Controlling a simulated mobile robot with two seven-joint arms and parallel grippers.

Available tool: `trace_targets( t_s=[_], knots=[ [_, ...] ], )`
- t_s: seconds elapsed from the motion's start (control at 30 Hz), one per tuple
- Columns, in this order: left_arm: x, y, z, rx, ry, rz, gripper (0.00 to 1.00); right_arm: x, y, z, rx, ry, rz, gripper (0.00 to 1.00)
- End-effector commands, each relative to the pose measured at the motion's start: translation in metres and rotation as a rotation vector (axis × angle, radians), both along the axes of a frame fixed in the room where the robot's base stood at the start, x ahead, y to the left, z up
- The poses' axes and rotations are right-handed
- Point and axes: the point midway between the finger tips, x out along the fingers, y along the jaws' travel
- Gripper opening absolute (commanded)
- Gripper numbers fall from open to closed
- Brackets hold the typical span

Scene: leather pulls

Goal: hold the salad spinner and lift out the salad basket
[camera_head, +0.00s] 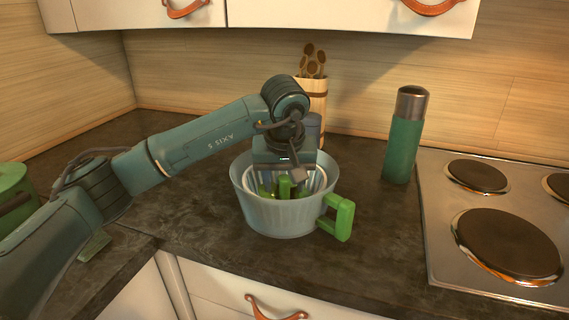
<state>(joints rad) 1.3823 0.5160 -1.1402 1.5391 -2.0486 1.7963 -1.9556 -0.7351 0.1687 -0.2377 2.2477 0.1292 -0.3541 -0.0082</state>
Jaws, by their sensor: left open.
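The salad spinner (284,218) is a pale grey bowl with a green handle (338,217) on its right side. It stands upright on the dark counter. The white salad basket (319,181) sits inside it, with green pieces showing within. My left gripper (286,186) points down into the bowl from above, over the basket. It is open, and its fingertips are partly hidden by the bowl's rim. I cannot tell whether it touches the basket. My right gripper is not in view.
A green flask (404,136) with a metal cap stands right of the spinner, near the stove (500,225). A holder with wooden spoons (313,97) stands behind. A green pot (14,196) is at the left edge. Counter left of the spinner is mostly clear beneath my arm.

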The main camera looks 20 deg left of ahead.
Motion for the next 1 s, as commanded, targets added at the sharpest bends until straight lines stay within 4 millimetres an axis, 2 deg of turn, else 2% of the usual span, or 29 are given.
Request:
trace_targets(
  t_s=[0.2, 0.5, 1.0],
  knots=[
    [0.005, 0.001, -0.016, -0.001, 0.001, 0.001, 0.48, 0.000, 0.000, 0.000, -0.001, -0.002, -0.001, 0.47],
    [0.005, 0.001, -0.018, -0.001, 0.000, 0.000, 0.48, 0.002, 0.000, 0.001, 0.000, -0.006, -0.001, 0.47],
    [0.005, 0.001, -0.017, -0.001, 0.000, 0.000, 0.07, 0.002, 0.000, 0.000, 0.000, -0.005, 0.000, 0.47]
  ],
)
